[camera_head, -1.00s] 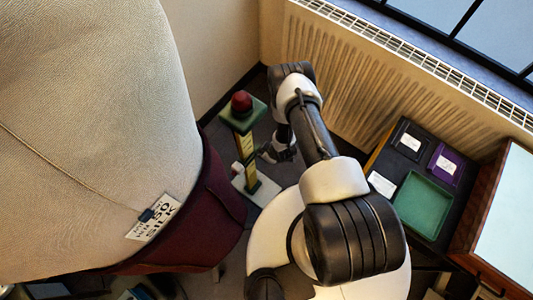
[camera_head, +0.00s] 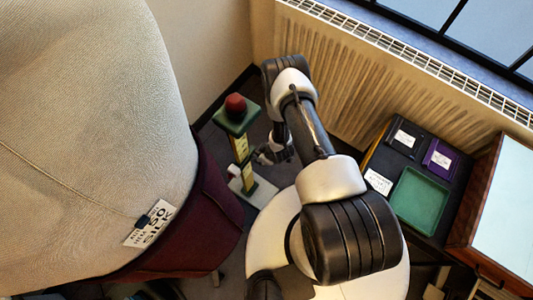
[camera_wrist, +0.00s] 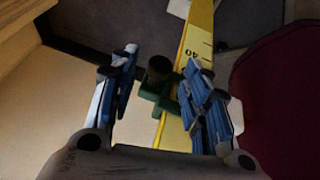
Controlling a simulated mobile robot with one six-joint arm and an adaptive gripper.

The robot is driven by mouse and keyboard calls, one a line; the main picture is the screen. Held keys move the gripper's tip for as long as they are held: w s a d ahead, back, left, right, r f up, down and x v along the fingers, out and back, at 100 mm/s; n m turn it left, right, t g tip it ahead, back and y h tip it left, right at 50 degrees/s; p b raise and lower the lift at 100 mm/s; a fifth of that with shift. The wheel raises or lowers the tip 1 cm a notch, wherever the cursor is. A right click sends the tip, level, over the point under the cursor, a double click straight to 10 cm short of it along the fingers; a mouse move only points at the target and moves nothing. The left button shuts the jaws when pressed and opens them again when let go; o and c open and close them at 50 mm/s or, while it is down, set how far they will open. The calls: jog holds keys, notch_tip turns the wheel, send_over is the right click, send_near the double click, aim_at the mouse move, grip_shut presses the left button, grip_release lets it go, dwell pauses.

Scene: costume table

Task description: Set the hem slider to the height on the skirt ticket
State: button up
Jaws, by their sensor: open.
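The hem marker is a yellow ruler (camera_head: 240,148) standing upright with a green cap and a red ball on top. In the wrist view the ruler (camera_wrist: 197,40) shows a 40 mark. A green slider (camera_wrist: 153,96) with a dark round knob (camera_wrist: 158,68) sits on it. My gripper (camera_wrist: 160,88) is open, its blue fingers on either side of the slider and knob; I cannot tell if they touch. In the head view my gripper (camera_head: 271,154) is just right of the ruler. The skirt ticket (camera_head: 148,224) is pinned to the dress form and appears to read 50 and SILK.
The dress form (camera_head: 80,120) with a maroon skirt (camera_head: 212,205) fills the left side, close to the marker. A radiator (camera_head: 350,75) stands behind my arm. A dark table at right holds a green tray (camera_head: 441,203) and labelled boxes. A wooden box stands at far right.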

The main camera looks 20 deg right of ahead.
jog(key=v, duration=1)
jog(key=shift+s, duration=0.1)
